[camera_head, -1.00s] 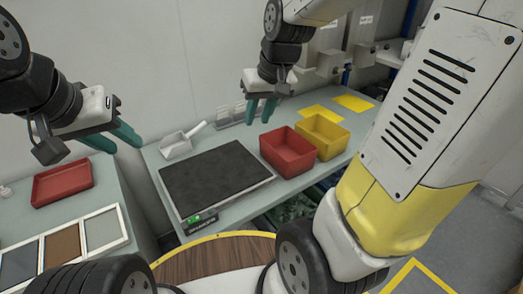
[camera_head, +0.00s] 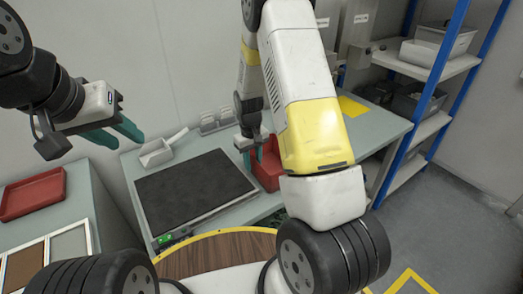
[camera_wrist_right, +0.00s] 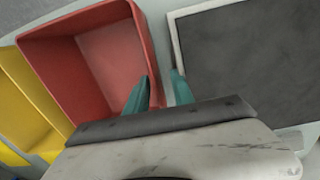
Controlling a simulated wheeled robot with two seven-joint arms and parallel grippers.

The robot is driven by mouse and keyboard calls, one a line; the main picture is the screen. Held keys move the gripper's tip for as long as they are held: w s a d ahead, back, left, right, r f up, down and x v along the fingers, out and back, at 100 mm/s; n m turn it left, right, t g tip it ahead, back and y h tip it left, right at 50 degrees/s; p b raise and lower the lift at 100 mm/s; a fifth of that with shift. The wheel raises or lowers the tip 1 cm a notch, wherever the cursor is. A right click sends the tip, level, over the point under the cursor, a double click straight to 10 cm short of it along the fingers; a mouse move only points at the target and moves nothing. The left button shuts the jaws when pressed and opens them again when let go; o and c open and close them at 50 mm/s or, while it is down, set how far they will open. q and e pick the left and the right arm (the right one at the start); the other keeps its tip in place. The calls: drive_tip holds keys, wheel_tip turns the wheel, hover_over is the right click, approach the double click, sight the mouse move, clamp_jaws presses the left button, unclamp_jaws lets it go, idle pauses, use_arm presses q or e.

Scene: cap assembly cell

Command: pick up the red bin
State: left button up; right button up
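The red bin (camera_head: 268,174) stands on the bench right of the dark scale plate, partly hidden by my right arm in the head view. The right wrist view shows its open, empty-looking inside (camera_wrist_right: 95,70). My right gripper (camera_head: 253,158) is at the bin's left side. In the right wrist view my right gripper (camera_wrist_right: 160,92) is open, with one teal finger over the bin's inside and the other outside, beside the scale. The bin's side wall lies between them; contact cannot be told. My left gripper (camera_head: 117,134) is open and empty above the left side.
The scale (camera_head: 195,190) with a black plate is close beside the red bin. A yellow bin (camera_wrist_right: 25,95) stands on its other side. A white scoop (camera_head: 157,154) lies behind the scale. A red tray (camera_head: 34,194) is on the left table. Blue-posted shelves (camera_head: 432,90) stand at right.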

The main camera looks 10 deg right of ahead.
sight(256, 178)
drive_tip(key=f, duration=0.4)
drive_tip(key=shift+s+d, duration=0.15)
drive_tip(key=shift+d, duration=0.25)
drive_tip(key=shift+f, duration=0.6)
clamp_jaws()
drive_tip(key=shift+r, duration=0.1)
idle(0.4)
